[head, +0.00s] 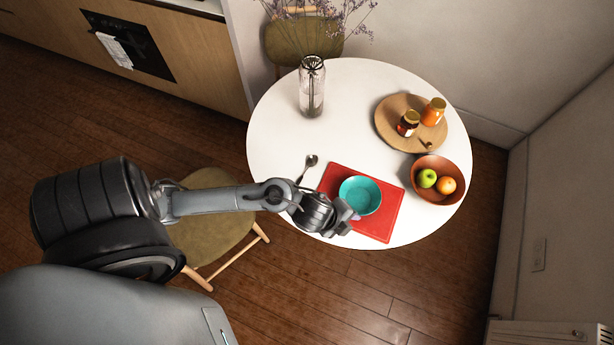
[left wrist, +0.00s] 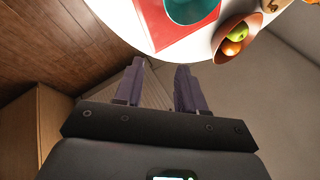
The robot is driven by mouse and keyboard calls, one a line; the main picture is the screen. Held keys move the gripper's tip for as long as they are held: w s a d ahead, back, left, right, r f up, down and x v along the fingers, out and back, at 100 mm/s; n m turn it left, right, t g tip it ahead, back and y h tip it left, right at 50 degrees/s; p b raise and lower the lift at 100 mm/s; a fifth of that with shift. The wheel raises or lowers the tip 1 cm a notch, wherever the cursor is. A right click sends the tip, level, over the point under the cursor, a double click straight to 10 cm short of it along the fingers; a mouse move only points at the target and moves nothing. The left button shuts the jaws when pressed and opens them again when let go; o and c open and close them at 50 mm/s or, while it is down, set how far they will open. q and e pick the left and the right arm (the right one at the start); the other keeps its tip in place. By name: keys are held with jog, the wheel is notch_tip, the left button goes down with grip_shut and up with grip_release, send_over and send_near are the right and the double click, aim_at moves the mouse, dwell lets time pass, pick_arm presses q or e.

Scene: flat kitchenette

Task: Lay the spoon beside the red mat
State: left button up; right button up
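The spoon (head: 311,160) lies on the white table just left of the red mat (head: 393,213) in the head view, with a small gap between them. The lower end of its handle is close to my left arm, which may hide part of it. A teal bowl (head: 360,195) sits on the mat. My left gripper (head: 350,218) is over the mat's near part, in front of the bowl. In the left wrist view the gripper (left wrist: 160,78) is open and empty, and the mat (left wrist: 172,30) and bowl (left wrist: 190,8) show beyond its fingers. The spoon is not in that view.
A brown bowl with fruit (head: 428,166) stands right of the mat. A wooden board (head: 388,128) with jars is behind it. A glass vase (head: 312,88) stands at the back left. The table (head: 275,130) is clear around the vase. A chair (head: 205,225) is at the left.

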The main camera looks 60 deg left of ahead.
pick_arm(q)
jog(key=s+a+r+n+g, duration=0.1)
jog(key=s+r+n, duration=0.1)
jog(key=s+n, duration=0.3)
jog(key=s+a+r+n+g+y, duration=0.1)
jog(key=s+a+r+n, duration=0.1)
jog(key=s+n, duration=0.3)
jog(key=n, duration=0.4)
jog(key=shift+s+a+n+g, duration=0.3)
jog(key=shift+n+g, duration=0.1)
notch_tip(320, 180, up, 22)
jog(key=p, duration=2.2)
jog(key=shift+r+p, duration=0.25)
jog(key=shift+p, duration=0.05)
